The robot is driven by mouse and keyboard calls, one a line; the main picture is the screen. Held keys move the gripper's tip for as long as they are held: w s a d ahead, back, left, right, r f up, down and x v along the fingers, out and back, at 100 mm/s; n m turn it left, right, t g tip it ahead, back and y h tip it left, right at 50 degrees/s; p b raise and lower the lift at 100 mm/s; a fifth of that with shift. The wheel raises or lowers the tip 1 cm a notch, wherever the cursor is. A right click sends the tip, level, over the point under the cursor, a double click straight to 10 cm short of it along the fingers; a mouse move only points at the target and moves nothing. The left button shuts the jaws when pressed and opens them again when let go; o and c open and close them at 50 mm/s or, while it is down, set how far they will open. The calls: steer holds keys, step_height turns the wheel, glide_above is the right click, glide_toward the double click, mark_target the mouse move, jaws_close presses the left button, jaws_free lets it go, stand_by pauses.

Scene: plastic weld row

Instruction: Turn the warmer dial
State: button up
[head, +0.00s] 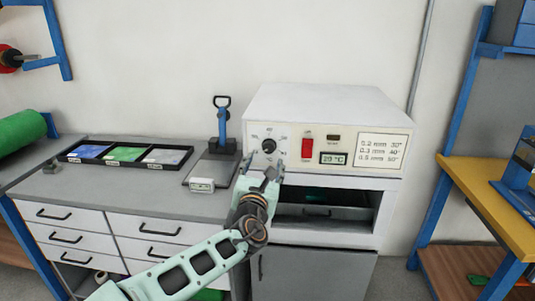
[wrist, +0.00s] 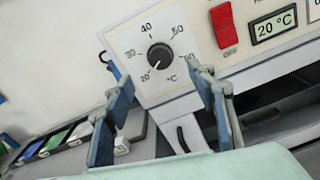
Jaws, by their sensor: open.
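The warmer (head: 335,108) is a white box on the bench with a cream front panel. Its black dial (head: 269,146) is at the panel's left, and in the wrist view the dial (wrist: 160,56) has marks from 20 to 60 °C, its white pointer towards 20. My gripper (head: 264,162) is just below and in front of the dial. In the wrist view my gripper (wrist: 165,92) is open and empty, its blue fingers apart below and either side of the dial, not visibly touching it. The display (head: 333,158) reads 20 °C.
A red switch (head: 307,146) sits right of the dial. A temperature card (head: 382,150) is at the panel's right. An open bay (head: 325,197) lies below.

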mark_target(268, 150)
steer(key=shift+w+d, duration=0.15)
steer(key=shift+w, duration=3.35)
steer(key=shift+c, duration=0.4)
steer(key=c, duration=1)
